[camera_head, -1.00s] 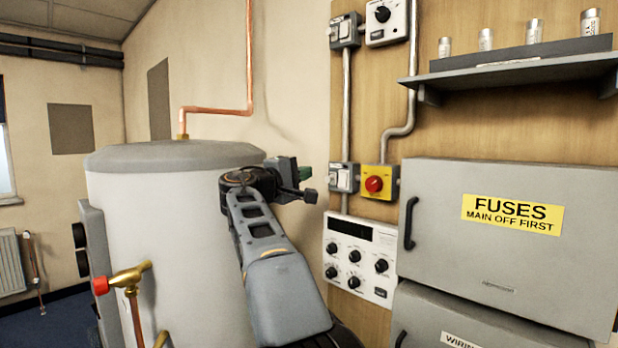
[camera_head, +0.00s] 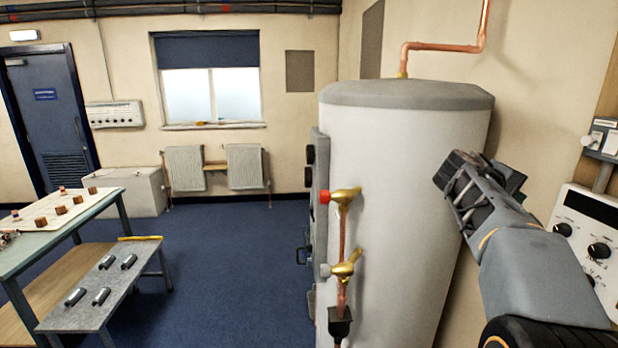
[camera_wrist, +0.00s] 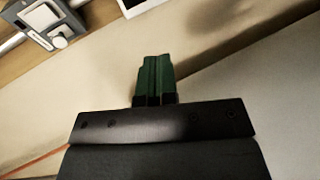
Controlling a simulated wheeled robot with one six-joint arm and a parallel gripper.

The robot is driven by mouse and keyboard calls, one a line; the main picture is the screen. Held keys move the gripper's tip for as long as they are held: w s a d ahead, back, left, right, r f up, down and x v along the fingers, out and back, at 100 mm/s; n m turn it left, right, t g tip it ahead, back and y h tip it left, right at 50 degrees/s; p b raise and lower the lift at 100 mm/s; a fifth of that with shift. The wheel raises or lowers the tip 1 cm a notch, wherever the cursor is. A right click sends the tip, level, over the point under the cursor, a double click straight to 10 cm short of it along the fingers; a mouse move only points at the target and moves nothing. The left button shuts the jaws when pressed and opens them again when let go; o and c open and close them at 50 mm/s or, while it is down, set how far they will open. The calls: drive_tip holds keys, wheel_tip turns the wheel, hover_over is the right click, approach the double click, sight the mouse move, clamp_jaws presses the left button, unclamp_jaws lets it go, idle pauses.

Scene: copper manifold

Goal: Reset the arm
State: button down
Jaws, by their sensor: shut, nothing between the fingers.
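My arm reaches up at the right of the head view, in front of the large grey-white cylinder (camera_head: 400,200). My gripper is mostly hidden behind my own wrist in that view. In the wrist view my gripper (camera_wrist: 155,62) shows its two green fingers pressed together, with nothing between them. Beyond the fingers are a pale wall (camera_wrist: 85,80) and, at the top left, a grey switch box (camera_wrist: 50,25).
Brass valves (camera_head: 345,268) on copper pipe stand out at the cylinder's left. A control panel (camera_head: 590,235) is close at the right edge. A low bench (camera_head: 100,310) with several metal cylinders stands at left. Blue floor (camera_head: 230,260) is open between.

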drive_tip(key=s+a+f+y, duration=0.6)
drive_tip(key=s+a+f, duration=0.3)
drive_tip(key=a+f, duration=0.3)
drive_tip(key=s+a+f+m+t+y, duration=0.1)
drive_tip(key=s+a+f+y, duration=0.6)
drive_tip(key=a+f, duration=0.5)
drive_tip(key=s+a, duration=0.1)
drive_tip(key=a, duration=0.3)
drive_tip(key=shift+s+y, duration=0.3)
drive_tip(key=shift+s, duration=0.05)
drive_tip(key=shift+d+f+m, duration=0.1)
drive_tip(key=shift+m, duration=0.2)
